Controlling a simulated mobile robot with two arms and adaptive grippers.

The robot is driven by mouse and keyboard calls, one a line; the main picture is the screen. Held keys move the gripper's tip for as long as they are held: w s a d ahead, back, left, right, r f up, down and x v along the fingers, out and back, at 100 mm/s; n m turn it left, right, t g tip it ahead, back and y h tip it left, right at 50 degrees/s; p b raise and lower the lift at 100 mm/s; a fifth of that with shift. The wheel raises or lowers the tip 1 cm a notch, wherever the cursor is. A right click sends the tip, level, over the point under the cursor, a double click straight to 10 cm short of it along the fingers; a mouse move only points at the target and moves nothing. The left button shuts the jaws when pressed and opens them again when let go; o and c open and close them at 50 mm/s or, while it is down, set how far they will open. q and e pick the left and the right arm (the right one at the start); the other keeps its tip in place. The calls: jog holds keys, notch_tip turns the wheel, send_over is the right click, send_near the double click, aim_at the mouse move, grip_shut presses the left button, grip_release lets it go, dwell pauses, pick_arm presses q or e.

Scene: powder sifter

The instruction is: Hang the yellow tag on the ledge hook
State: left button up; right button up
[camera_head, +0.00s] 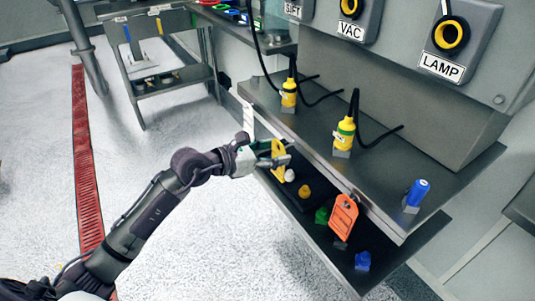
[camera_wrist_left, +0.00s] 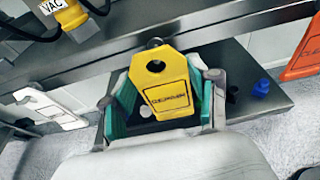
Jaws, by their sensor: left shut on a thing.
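The yellow tag (camera_head: 278,160) is held upright by my left gripper (camera_head: 284,153) at the front edge of the upper shelf. In the left wrist view the yellow tag (camera_wrist_left: 163,70) stands between the two green-padded fingers of the left gripper (camera_wrist_left: 165,92), its hole near the top and dark lettering facing me. A dark round hook end (camera_wrist_left: 154,43) shows just above the tag's top edge on the ledge (camera_wrist_left: 205,38). The hole appears below the hook end; the rest of the hook is hidden behind the tag. My right gripper is not in view.
An orange tag (camera_head: 343,217) hangs from the ledge to the right, and a white tag (camera_head: 249,121) to the left. Yellow plugs (camera_head: 345,135) with black cables stand on the upper shelf. Small coloured pieces lie on the lower shelf (camera_head: 310,225).

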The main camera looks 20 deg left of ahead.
pick_arm(q)
jog(key=shift+w+d+f, duration=0.1)
jog(key=shift+w+d, duration=0.3)
jog(key=shift+w, duration=0.05)
jog(key=shift+w+d+f, duration=0.1)
jog(key=shift+w+d, duration=0.15)
jog(key=shift+w, duration=0.1)
jog(key=shift+w+d+f, duration=0.3)
jog(key=shift+w+f, duration=0.05)
jog(key=shift+w, duration=0.05)
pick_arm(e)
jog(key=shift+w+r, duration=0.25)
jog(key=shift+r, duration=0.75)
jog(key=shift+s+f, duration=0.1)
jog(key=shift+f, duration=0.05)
pick_arm(q)
jog(key=o, duration=1)
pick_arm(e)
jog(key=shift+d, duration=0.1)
